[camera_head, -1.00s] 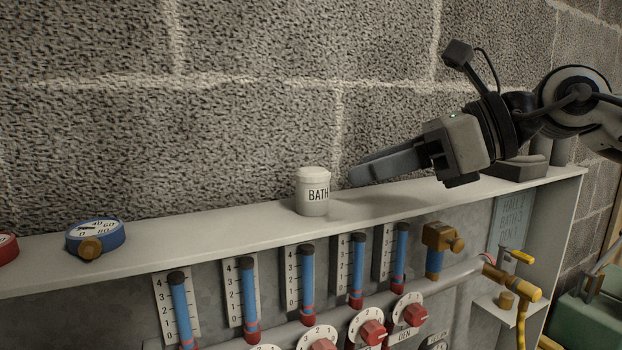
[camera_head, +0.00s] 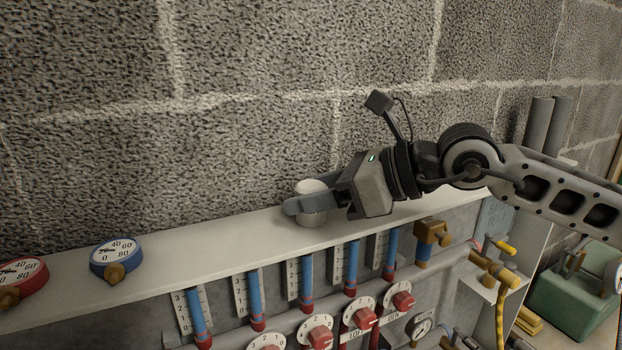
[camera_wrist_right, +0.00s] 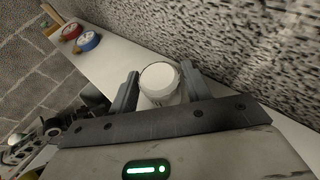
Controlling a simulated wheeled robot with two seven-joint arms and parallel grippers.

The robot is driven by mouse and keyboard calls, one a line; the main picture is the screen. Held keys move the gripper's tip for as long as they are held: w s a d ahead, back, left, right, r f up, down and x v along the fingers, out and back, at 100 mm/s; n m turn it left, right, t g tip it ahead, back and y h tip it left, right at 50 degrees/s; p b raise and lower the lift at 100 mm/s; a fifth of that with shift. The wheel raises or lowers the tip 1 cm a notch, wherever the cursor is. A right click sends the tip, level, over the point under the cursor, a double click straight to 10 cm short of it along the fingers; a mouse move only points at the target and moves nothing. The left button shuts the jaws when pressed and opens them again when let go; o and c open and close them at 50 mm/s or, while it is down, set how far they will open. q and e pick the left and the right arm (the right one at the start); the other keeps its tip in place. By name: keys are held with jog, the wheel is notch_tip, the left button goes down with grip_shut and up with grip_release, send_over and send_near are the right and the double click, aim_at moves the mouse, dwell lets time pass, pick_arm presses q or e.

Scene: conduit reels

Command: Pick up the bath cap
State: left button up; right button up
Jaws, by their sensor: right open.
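The bath cap is a white round lidded pot that stands upright on the shelf. In the head view the bath cap (camera_head: 312,187) is partly hidden by my right gripper (camera_head: 303,199), whose fingers reach along both sides of it; its lettering is covered. In the right wrist view the bath cap (camera_wrist_right: 160,80) shows from above between the two fingers of my right gripper (camera_wrist_right: 160,88). The fingers are open, with a gap visible beside the cap. My left gripper is in neither view.
The pale shelf (camera_head: 190,252) runs along a rough block wall. A blue gauge (camera_head: 116,257) and a red gauge (camera_head: 22,278) sit at its left. Below its front edge are blue tubes and red knobs (camera_head: 320,337). The shelf between the blue gauge and the cap is clear.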

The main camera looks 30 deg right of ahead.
jog(key=shift+x, duration=1.1)
jog(key=c, duration=0.7)
jog(key=shift+c, duration=0.2)
